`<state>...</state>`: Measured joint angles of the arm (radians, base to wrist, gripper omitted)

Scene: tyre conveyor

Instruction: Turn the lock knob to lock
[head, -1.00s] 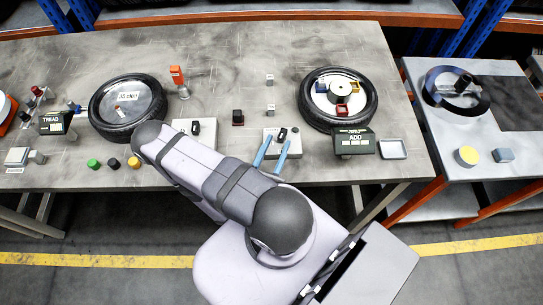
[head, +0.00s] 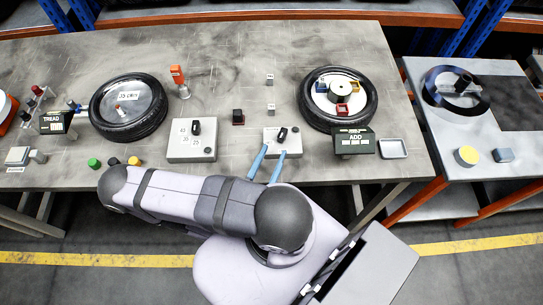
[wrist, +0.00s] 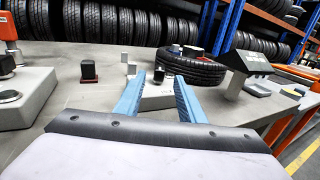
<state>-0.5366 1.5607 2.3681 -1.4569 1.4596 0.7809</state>
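A small light box (head: 271,134) near the table's front middle bears a dark knob (head: 283,134), probably the lock knob; its label is too small to read. In the wrist view the dark knob (wrist: 158,75) stands on the box (wrist: 158,98), seen between the fingers and beyond them. My gripper (head: 273,150) has two blue fingers, spread apart and empty, at the near side of the box. The fingers also show in the wrist view (wrist: 159,80). I see no contact with the knob.
A larger box with a dial (head: 181,152) stands to the left. A tyre (head: 372,100) and a dark ADD sign box (head: 354,145) stand to the right. A small dark red-based block (head: 238,117) lies behind. Another tyre (head: 103,126) is at the left.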

